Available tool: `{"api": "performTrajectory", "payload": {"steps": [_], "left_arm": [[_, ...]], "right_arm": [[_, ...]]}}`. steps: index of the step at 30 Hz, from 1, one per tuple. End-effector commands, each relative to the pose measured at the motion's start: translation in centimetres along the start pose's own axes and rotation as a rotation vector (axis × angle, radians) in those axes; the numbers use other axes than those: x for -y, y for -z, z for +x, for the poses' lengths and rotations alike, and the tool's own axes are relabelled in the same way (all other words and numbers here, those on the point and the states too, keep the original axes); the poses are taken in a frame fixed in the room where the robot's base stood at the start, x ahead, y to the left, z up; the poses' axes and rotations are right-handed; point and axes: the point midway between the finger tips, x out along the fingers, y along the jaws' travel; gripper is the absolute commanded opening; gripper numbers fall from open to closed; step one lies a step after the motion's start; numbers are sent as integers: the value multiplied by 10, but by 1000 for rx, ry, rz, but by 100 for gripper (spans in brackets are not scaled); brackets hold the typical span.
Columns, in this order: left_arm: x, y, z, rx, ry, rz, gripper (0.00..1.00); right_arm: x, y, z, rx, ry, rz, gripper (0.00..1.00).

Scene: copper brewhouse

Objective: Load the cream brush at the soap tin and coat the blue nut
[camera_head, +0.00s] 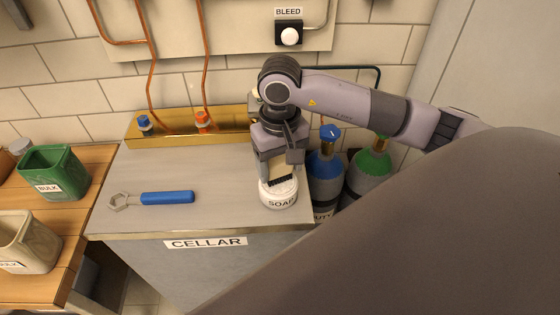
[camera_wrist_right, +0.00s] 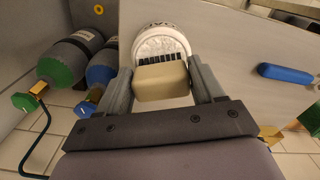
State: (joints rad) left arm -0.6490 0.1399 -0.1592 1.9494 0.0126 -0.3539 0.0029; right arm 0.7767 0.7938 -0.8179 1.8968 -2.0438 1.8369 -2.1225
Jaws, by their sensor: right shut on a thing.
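My right gripper (camera_head: 280,172) is shut on the cream brush (camera_wrist_right: 162,83), a cream block with dark bristles pointing away from the jaws. The brush is over the round white soap tin (camera_head: 278,196), near the right front of the grey cellar top. In the right wrist view the bristles overlap the white inside of the tin (camera_wrist_right: 162,42); I cannot tell whether they touch the soap. The blue nut (camera_head: 145,122) sits at the left of the brass ledge at the back, well left of the gripper. My left gripper is out of view.
An orange nut (camera_head: 202,119) sits on the brass ledge (camera_head: 175,137) beside the blue one, under copper pipes. A blue-handled wrench (camera_head: 165,198) lies on the cellar top (camera_head: 225,200). Blue (camera_head: 326,168) and green (camera_head: 371,170) gas bottles stand right. Green and cream bins are left.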

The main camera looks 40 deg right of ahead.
Motion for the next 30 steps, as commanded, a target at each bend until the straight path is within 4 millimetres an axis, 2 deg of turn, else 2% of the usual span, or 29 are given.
{"api": "performTrajectory", "payload": {"steps": [30], "left_arm": [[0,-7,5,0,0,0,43]], "right_arm": [[0,0,7,-1,1,-1,17]]}}
